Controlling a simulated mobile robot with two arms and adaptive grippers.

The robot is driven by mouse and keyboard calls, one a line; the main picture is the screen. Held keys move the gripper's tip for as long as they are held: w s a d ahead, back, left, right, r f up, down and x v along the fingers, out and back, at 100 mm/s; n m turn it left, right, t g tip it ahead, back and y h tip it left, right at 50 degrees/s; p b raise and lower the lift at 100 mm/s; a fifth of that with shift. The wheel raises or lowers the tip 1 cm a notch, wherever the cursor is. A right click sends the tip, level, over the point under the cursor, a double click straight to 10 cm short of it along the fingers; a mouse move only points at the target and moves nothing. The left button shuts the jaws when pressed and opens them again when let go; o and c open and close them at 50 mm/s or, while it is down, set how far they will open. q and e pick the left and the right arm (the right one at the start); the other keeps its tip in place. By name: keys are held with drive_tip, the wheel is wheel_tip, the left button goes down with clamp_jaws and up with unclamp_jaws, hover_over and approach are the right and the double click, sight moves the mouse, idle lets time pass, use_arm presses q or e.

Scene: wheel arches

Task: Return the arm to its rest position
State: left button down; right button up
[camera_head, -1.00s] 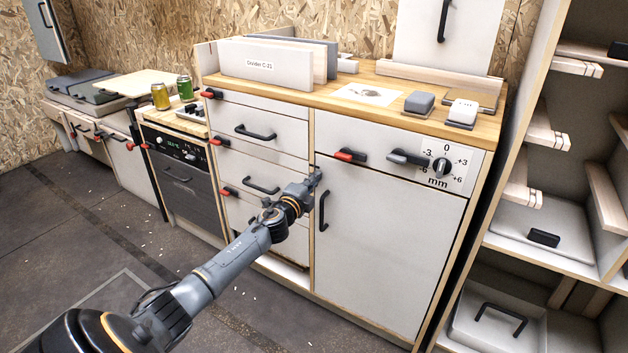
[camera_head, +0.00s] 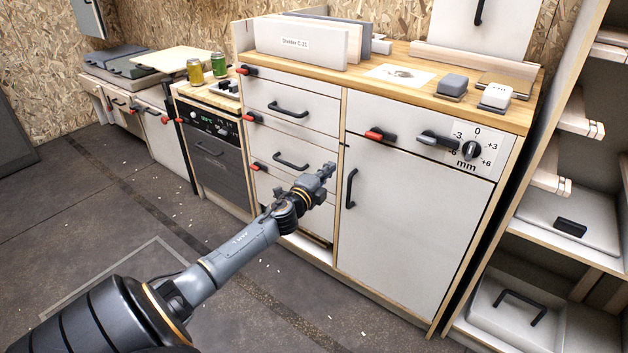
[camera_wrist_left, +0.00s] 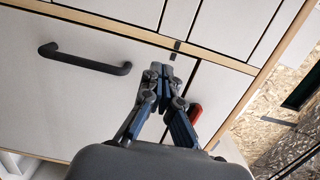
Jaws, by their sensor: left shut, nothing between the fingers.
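My left arm (camera_head: 240,250) reaches from the lower left of the head view toward the cabinet front. My left gripper (camera_head: 328,168) is at its end, in front of the seam between the drawers and the large door (camera_head: 405,215). In the left wrist view the gripper's fingertips (camera_wrist_left: 162,70) are together with nothing between them. The door's black handle (camera_head: 351,188) is just right of the gripper in the head view and shows at upper left in the wrist view (camera_wrist_left: 85,62). My right gripper is not in view.
The drawers (camera_head: 290,125) with black handles and red latches are behind the arm. A black dial (camera_head: 472,151) sits on the panel above the door. An open shelf unit (camera_head: 560,230) stands at the right. The floor (camera_head: 100,215) at the left is clear apart from small white scraps.

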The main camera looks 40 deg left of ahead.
use_arm(q)
drive_tip(key=a+v, duration=0.1)
drive_tip(key=v, duration=0.5)
drive_tip(key=shift+s+d+r+p, duration=0.15)
drive_tip(key=shift+s+d+p, duration=0.1)
drive_tip(key=shift+d+p, duration=0.1)
